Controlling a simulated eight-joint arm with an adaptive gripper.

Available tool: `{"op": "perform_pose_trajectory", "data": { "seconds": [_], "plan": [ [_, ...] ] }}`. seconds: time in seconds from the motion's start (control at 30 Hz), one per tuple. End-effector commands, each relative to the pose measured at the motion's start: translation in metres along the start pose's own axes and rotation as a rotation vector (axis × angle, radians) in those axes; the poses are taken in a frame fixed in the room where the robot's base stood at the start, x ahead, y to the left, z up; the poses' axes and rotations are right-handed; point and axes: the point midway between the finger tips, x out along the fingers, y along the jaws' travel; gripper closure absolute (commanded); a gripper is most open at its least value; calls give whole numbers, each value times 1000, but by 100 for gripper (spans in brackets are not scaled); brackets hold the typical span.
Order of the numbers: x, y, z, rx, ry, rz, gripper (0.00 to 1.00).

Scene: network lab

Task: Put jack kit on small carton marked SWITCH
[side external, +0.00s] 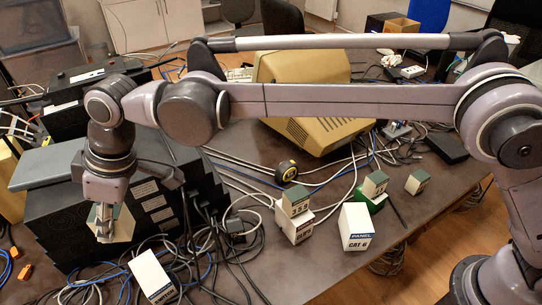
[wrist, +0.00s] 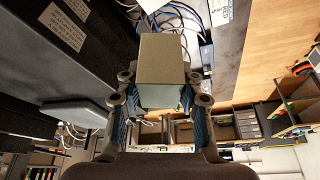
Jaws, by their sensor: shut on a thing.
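My gripper (side external: 105,218) is shut on a small beige and grey-green box, the jack kit (side external: 124,224), held in front of the black equipment stack at the left. No lettering on it can be read. In the wrist view the jack kit (wrist: 163,72) sits between the two fingers (wrist: 162,108). The white carton marked SWITCH (side external: 150,274) stands among cables at the front left, below and to the right of my gripper. Its top appears bare. A white carton with blue lettering (wrist: 224,12) shows at the wrist view's top edge; it is probably the SWITCH one.
A carton marked PANEL CAT 6 (side external: 356,226) stands right of centre. Left of it, a small box (side external: 295,197) sits on another carton (side external: 294,229). Another small box (side external: 375,183) rests on a green one. Loose cables surround the SWITCH carton. The black stack (side external: 60,205) is close behind my gripper.

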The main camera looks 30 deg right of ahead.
Motion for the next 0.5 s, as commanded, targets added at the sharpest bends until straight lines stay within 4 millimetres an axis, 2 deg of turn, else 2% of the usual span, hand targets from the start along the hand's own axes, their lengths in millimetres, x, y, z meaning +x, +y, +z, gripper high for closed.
{"op": "perform_pose_trajectory", "data": {
  "seconds": [0.1,0.37,0.5],
  "plan": [
    [24,0,10,1,0,0,98],
    [54,0,22,1,0,0,98],
    [76,0,32,2,0,0,98]
  ]
}}
